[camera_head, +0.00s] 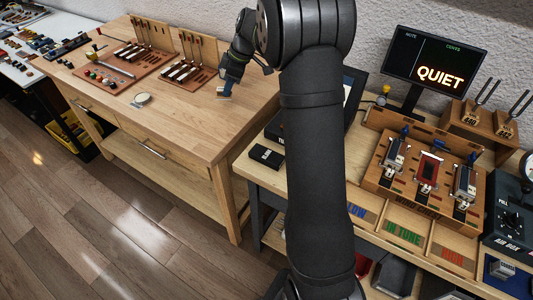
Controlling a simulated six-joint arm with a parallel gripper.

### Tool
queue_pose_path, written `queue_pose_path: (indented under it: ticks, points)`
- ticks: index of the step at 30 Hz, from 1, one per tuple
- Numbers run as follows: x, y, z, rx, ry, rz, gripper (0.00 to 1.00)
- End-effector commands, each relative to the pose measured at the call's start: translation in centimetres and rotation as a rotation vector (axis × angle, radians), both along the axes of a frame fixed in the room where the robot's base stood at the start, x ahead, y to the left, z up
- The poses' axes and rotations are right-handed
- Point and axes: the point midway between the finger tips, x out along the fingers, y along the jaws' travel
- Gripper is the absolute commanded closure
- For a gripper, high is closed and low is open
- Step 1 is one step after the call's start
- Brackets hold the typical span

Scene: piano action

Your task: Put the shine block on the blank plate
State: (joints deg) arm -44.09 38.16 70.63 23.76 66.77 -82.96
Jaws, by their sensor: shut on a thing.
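My gripper (228,86) is over the right part of the wooden workbench, small and partly hidden by its own dark wrist. It is shut on a small block with a blue and pale side (224,92), which I take for the shine block. The block is at or just above the bench top; I cannot tell if it touches. A small round pale disc (141,99) lies near the bench's front edge, left of my gripper. It may be the blank plate, but I cannot tell for sure.
Two brown boards, one with small parts (103,74) and one with pale slips (186,72), stand behind the disc. Bare bench top (185,125) lies between disc and gripper. A lower right bench holds a wooden rack (385,205), a screen reading QUIET (435,60) and tuning forks (482,100).

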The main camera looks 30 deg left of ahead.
Motion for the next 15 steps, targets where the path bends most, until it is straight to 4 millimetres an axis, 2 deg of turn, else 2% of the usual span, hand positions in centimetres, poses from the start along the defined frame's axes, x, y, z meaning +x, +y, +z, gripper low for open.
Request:
queue_pose_path:
  ticks: [1,6,10,15]
  points:
    - [0.0,-2.9,0.2,0.0,0.002,0.028,1.0]
    - [-1.5,-10.9,0.1,0.0,0.002,0.149,1.0]
    - [-3.0,-15.3,-0.2,0.0,0.002,0.223,1.0]
    - [-4.4,-18.3,-0.5,-0.001,0.0,0.277,1.0]
